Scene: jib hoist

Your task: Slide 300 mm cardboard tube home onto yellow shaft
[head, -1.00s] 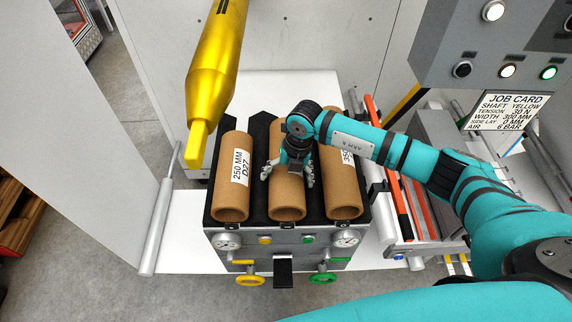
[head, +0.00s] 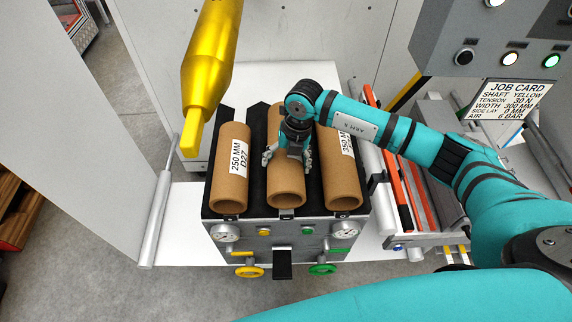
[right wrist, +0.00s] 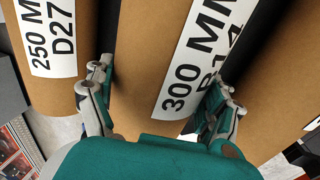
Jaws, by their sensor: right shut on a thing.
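The 300 mm cardboard tube (head: 285,187) lies in the middle place of the black rack, between two other tubes. Its "300 MM" label (right wrist: 200,60) shows in the right wrist view. My right gripper (head: 287,158) is over this tube from above, its fingers on either side, shut on it; the fingers also show in the right wrist view (right wrist: 155,100). The arm and gripper hide part of the tube in the head view. The yellow shaft (head: 210,70) hangs at upper left with its narrow tip pointing down, bare and apart from the tube. My left gripper is not in view.
A 250 mm tube (head: 231,180) lies to the left and a 350 mm tube (head: 340,185) to the right in the rack (head: 258,200). Gauges and valves are on its front. A silver rod (head: 160,205) stands left. The job card (head: 510,100) hangs at right.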

